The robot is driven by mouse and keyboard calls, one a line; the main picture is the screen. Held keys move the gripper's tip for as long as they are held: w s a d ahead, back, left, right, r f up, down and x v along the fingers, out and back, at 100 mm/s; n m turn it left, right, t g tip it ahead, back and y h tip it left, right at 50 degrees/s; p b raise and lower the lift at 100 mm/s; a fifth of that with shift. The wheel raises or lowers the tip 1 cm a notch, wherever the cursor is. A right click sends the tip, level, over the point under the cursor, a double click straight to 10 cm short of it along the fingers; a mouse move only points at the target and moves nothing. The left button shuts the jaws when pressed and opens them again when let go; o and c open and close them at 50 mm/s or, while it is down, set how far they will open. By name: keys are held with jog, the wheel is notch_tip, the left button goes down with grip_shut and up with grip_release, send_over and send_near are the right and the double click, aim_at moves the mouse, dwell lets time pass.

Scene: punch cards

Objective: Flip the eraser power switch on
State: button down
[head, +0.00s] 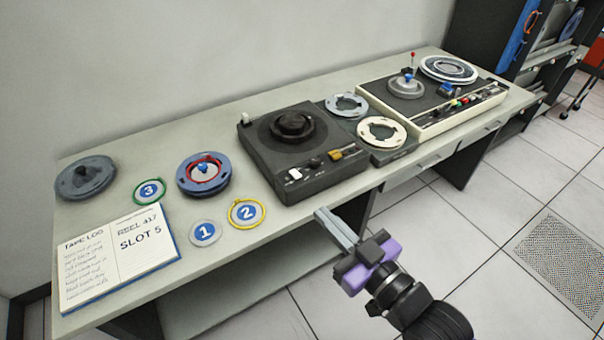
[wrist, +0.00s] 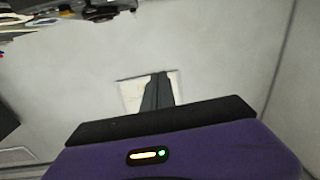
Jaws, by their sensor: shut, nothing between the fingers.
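A dark box (head: 330,178) with a round black hub on top, which looks like the eraser, sits mid-table. Its front edge carries a white switch-like piece (head: 295,174), black knobs and a yellow-orange piece (head: 350,153). I cannot tell which is the power switch or how it is set. My gripper (head: 321,213) is shut and empty in front of the box, apart from the switches, by the table's front edge. In the wrist view its closed fingers (wrist: 159,78) show before a pale square patch (wrist: 132,94) that I cannot identify.
A tape deck (head: 437,126) stands at the right of the table (head: 230,267). Loose reels (head: 382,131) lie between it and the dark box. A blue reel (head: 204,190), numbered discs (head: 205,233) and an open log book (head: 117,287) lie to the left. Floor in front is open.

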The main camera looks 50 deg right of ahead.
jog(key=w+d+r+m+g+h, duration=0.2)
jog(key=w+d+m, duration=0.1)
jog(key=w+d, duration=1)
jog(key=n+g+y+p, duration=0.1)
jog(key=g+y+p, duration=0.1)
jog(key=g, duration=0.1)
send_over(295, 174)
jog(key=s, duration=0.2)
notch_tip(295, 174, down, 12)
jog(key=shift+a+r, duration=0.1)
jog(key=shift+r, duration=0.1)
jog(key=shift+s+a+f, duration=0.1)
jog(key=shift+s+f, duration=0.15)
jog(key=shift+f, duration=0.35)
jog(key=shift+s+f, duration=0.2)
jog(key=shift+f, duration=0.4)
jog(key=shift+s+f, duration=0.1)
jog(key=shift+f, duration=0.6)
